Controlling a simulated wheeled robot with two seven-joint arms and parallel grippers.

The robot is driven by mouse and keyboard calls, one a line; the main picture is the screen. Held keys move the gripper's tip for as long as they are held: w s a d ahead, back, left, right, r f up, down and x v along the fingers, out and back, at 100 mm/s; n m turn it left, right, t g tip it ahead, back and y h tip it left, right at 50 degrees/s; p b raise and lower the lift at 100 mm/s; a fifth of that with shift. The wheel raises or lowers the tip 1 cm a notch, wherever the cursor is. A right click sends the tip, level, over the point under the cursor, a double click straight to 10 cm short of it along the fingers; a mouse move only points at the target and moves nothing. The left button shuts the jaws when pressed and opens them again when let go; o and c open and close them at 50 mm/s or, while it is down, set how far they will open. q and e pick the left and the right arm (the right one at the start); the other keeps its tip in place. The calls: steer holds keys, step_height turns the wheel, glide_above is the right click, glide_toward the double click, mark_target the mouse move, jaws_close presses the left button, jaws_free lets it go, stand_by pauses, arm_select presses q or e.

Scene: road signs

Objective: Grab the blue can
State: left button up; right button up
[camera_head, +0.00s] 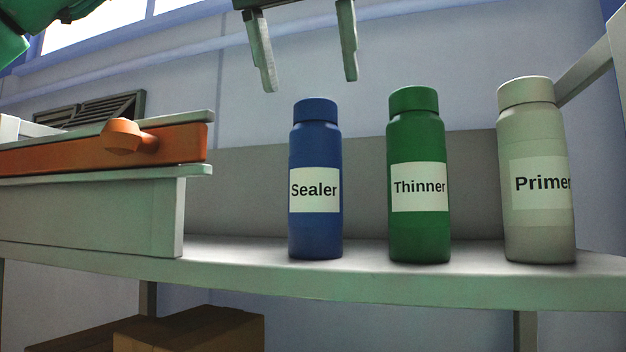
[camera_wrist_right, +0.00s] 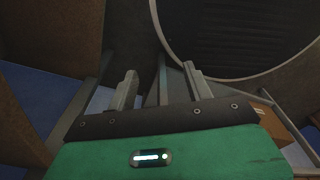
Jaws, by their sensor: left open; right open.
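The blue can (camera_head: 316,228) stands upright on the shelf (camera_head: 400,284), with a white label reading "Sealer". My left gripper (camera_head: 307,84) hangs above it in the head view, with its two fingers apart and pointing down. The fingertips are above the can's cap, and nothing is between them. I cannot tell how far they are from the can in depth. My right gripper (camera_wrist_right: 162,85) shows in the right wrist view with its fingers apart and nothing between them. The blue can is not in that view.
A green can (camera_head: 418,235) labelled "Thinner" stands right of the blue can, with a gap between. A pale can (camera_head: 538,236) labelled "Primer" is farther right. A cabinet with an orange drawer (camera_head: 60,154) is at left. Cardboard boxes (camera_head: 190,332) sit below the shelf.

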mark_target(313, 101)
arm_select(q)
steer(key=shift+w+d+f, duration=0.15)
steer(key=shift+w+f, duration=0.3)
steer(key=shift+w, duration=0.1)
steer(key=shift+w+d+f, duration=0.2)
steer(key=shift+w+f, duration=0.1)
steer(key=shift+f, duration=0.05)
steer(key=shift+f+p, duration=0.3)
steer(key=shift+f, duration=0.05)
steer(key=shift+w+f+p, duration=0.15)
steer(key=shift+f+p, duration=0.15)
steer(key=shift+f, duration=0.05)
steer(key=shift+p+x, duration=0.45)
steer(key=shift+x, duration=1.4)
steer(key=shift+r, duration=0.1)
arm_select(e)
steer(key=shift+w+d+r, duration=0.2)
steer(key=shift+w+r, duration=0.05)
steer(key=shift+r, duration=0.3)
steer(key=shift+w+d+r, duration=0.15)
steer(key=shift+w+r, duration=0.05)
steer(key=shift+r, duration=0.35)
